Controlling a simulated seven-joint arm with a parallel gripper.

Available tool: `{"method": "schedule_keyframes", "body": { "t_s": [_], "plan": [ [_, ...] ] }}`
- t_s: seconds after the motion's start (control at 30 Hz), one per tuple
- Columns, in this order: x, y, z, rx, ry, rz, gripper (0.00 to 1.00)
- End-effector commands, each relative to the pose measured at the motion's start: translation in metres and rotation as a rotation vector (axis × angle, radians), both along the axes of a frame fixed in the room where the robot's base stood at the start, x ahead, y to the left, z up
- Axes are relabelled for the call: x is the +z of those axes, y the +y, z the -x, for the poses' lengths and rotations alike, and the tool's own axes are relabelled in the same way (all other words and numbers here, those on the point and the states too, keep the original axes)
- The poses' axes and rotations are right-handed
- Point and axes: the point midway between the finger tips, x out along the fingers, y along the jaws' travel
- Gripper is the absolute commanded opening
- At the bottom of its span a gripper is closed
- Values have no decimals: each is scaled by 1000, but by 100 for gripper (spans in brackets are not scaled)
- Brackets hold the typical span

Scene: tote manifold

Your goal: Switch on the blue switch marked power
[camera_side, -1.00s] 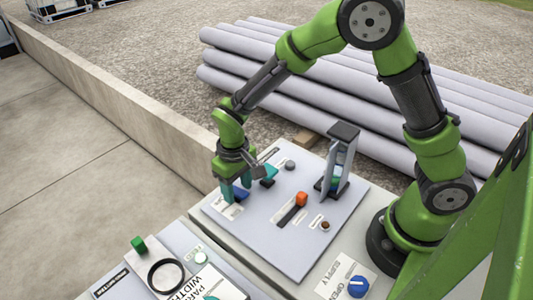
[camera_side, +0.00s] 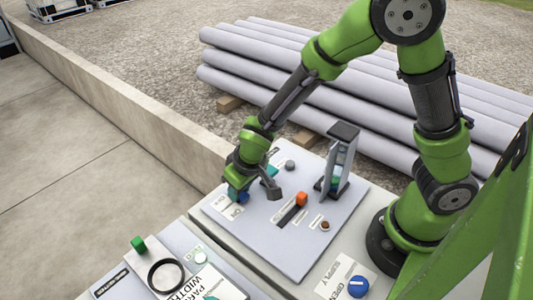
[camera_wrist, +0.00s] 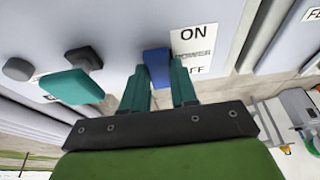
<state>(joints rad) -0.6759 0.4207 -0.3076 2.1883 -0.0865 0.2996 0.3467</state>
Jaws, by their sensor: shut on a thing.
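The blue switch (camera_wrist: 157,66) stands on the grey panel (camera_side: 262,232) beside a white label (camera_wrist: 194,45) that reads ON at one end, with a partly covered OFF at the other. My gripper (camera_wrist: 160,72) has its two teal fingers on either side of the switch and is shut on it. In the side view the blue switch (camera_side: 244,198) shows only as a small patch by my gripper (camera_side: 237,195), at the panel's left edge. The arm hides most of the switch there, and I cannot tell which end its lever points to.
A teal lever (camera_wrist: 72,87) and a dark grey knob (camera_wrist: 18,69) are near the switch. An orange slider handle (camera_side: 301,199), a brown button (camera_side: 325,225) and an upright grey frame (camera_side: 340,160) stand further right. A blue knob (camera_side: 358,286) is at the front.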

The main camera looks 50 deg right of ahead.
Motion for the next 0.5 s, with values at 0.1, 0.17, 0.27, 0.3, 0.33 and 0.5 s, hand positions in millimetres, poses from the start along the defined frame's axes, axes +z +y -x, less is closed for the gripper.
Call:
{"method": "schedule_keyframes", "body": {
  "t_s": [0.1,0.17,0.27,0.3,0.33,0.5],
  "plan": [
    [-1,0,3,3,-64,3,0],
    [-1,0,3,2,-86,3,0],
    [-1,0,3,2,-110,0,0],
    [-1,0,3,1,-115,-1,0],
    [-1,-1,3,0,-117,-1,0],
    [0,-1,3,-2,-119,-2,0]
  ]
}}
